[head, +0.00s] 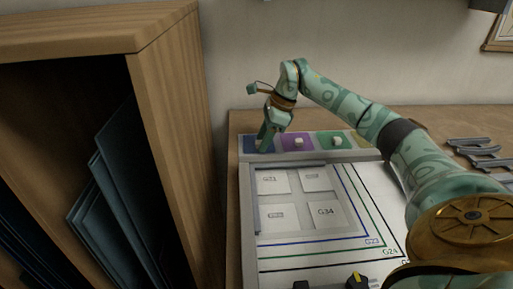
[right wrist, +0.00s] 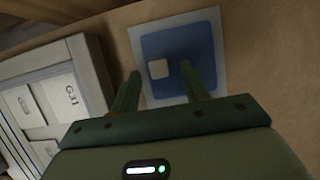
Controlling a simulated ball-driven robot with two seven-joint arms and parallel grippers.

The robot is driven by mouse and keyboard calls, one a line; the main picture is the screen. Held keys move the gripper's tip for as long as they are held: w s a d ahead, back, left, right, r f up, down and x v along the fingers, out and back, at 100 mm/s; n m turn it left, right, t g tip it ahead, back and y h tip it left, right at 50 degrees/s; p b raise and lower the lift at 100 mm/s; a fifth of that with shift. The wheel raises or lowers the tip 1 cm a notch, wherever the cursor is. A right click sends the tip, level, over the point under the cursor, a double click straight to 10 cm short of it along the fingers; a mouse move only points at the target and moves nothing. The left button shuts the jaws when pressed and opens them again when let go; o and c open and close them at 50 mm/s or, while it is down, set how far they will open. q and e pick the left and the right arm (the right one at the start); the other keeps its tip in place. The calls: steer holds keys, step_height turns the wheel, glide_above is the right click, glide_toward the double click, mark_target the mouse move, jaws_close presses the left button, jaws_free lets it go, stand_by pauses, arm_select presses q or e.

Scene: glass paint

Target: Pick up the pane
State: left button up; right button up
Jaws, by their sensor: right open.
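A blue square pane (right wrist: 180,42) with a pale border and a small white knob (right wrist: 158,69) lies flat in the right wrist view. In the head view, a blue square (head: 250,142) sits at the left end of a row of coloured squares, partly hidden by my right gripper. My right gripper (head: 266,138) points down over that blue square. Its open fingers (right wrist: 162,72) show on either side of the white knob in the right wrist view. I cannot tell how far the fingertips are above the pane. My left gripper is not in view.
Purple (head: 290,144) and green (head: 328,142) squares with white knobs continue the row. In front lies a pale board with a tray (head: 293,208) of labelled squares. A wooden cabinet (head: 172,110) holding dark sheets stands close at left. Grey clips (head: 478,150) lie at right.

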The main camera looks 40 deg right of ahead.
steer(key=shift+w+a+f, duration=0.1)
steer(key=shift+f, duration=0.25)
steer(key=shift+r, duration=0.15)
steer(key=shift+c, duration=0.3)
jaws_close()
steer(key=shift+r, duration=0.15)
